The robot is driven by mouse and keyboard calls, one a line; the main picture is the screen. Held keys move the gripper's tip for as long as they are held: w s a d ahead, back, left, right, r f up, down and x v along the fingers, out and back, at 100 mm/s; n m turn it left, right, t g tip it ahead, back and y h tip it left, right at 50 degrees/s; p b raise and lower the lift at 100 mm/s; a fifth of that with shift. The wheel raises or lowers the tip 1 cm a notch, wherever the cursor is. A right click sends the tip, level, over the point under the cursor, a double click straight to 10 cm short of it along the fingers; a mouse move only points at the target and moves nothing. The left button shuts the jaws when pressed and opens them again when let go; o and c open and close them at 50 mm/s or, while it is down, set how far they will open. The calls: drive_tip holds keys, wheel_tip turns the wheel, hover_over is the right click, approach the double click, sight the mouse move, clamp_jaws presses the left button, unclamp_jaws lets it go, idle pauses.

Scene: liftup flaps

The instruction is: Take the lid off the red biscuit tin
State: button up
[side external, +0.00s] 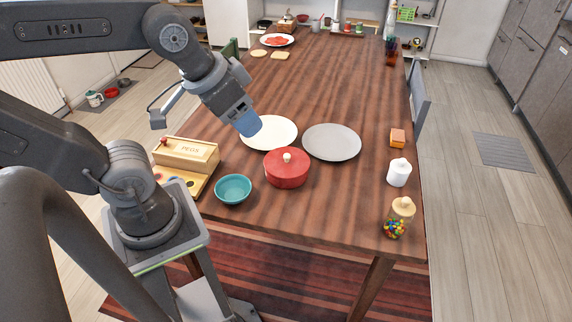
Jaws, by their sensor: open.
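The red biscuit tin (287,173) stands upright on the wooden table, near its front edge. Its red lid (274,159) sits on top, with a pale round knob (287,157) in the middle. My gripper (247,124) is open, to the left of and above the tin, over the edge of the white plate. Its blue tip points downward and does not touch the tin. Nothing shows between the fingers, though the gap between them is hard to see from this side.
A teal bowl (233,187) and a wooden box (188,156) stand left of the tin. A white plate (268,121) and a grey plate (332,142) lie behind it. A white jar (399,172), candy jar (398,219) and orange block (397,138) stand right. Table between is clear.

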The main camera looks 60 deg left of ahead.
drive_tip(key=w+a+f+n+g+y, duration=0.25)
drive_tip(key=w+a+f+n, duration=0.35)
drive_tip(key=w, duration=0.3)
drive_tip(key=n+y, duration=0.3)
drive_tip(key=n, duration=0.4)
approach(287, 155)
drive_tip(key=shift+g, duration=0.45)
drive_tip(key=x, duration=0.9)
drive_tip(key=shift+w, duration=0.4)
drive_tip(key=shift+c, duration=0.4)
clamp_jaws()
